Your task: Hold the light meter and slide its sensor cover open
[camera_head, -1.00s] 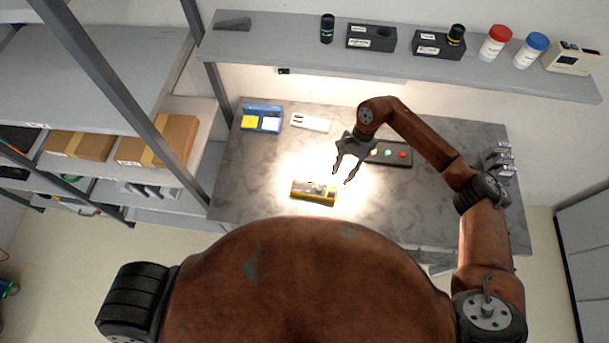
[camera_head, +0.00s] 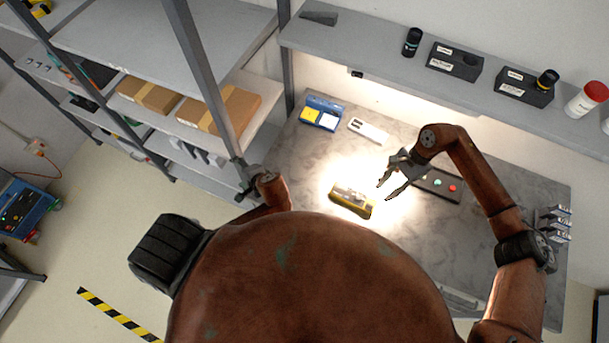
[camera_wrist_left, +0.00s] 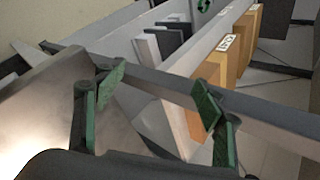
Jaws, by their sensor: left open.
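The yellow light meter (camera_head: 352,200) lies on the grey bench under the bright lamp patch in the head view. Its sensor cover is too small to tell in detail. My right gripper (camera_head: 386,190) is above the bench, just right of the meter and apart from it, with its two fingers spread and empty. My left gripper (camera_head: 243,180) is at the bench's left edge, beside the shelf post, well left of the meter. In the left wrist view its fingers (camera_wrist_left: 155,98) are wide apart with nothing between them; the meter is not in that view.
A shelf rack (camera_head: 180,75) with cardboard boxes (camera_head: 219,108) stands close to my left gripper. On the bench are a blue holder (camera_head: 322,105), a white case (camera_head: 368,130) and a dark button box (camera_head: 440,184). A wall shelf (camera_head: 390,65) hangs above the bench's back.

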